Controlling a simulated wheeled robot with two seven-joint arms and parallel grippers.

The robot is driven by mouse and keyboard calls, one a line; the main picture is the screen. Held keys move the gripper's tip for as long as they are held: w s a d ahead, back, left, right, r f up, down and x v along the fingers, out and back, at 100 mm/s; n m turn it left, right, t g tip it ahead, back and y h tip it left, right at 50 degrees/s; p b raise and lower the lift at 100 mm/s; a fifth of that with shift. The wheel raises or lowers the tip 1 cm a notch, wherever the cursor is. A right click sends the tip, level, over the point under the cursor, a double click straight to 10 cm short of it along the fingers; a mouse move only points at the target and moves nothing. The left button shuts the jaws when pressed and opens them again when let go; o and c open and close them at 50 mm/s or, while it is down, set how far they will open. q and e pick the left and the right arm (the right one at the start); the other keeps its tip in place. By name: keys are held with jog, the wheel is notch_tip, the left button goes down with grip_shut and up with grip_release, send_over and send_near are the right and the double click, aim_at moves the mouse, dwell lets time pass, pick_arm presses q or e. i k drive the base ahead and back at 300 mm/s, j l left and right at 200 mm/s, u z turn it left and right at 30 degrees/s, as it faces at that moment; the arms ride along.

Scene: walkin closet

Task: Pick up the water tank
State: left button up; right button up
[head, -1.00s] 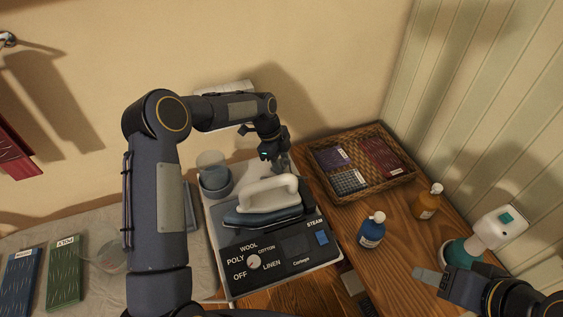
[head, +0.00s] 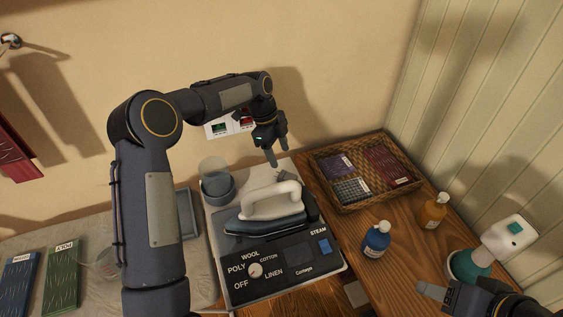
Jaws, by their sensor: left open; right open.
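A translucent pale cup-like vessel (head: 213,170), which appears to be the water tank, stands at the back left of the ironing station (head: 228,263). Its lower part sits in or behind a blue-grey round piece (head: 218,189); I cannot tell which. The white-handled iron (head: 270,206) rests on the station to its right and nearer. My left gripper (head: 277,155) is open and empty, pointing down above the station's back edge, to the right of the vessel and apart from it. My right gripper (head: 435,292) is open at the lower right, only partly in view.
A wicker basket (head: 376,203) with folded cloths stands on the wooden top at the right. A blue bottle (head: 375,241), an amber bottle (head: 434,212) and a white-and-green steamer (head: 505,241) stand nearer. A wall panel (head: 218,129) with green and red parts is behind my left wrist.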

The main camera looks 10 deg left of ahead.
aim_at(213, 171)
jog(key=k+l, duration=0.15)
jog(key=l, duration=0.15)
jog(key=k+l, duration=0.1)
jog(key=l, duration=0.25)
jog(key=k+l, duration=0.15)
jog(key=l, duration=0.15)
jog(key=k+l, duration=0.15)
jog(key=l, duration=0.15)
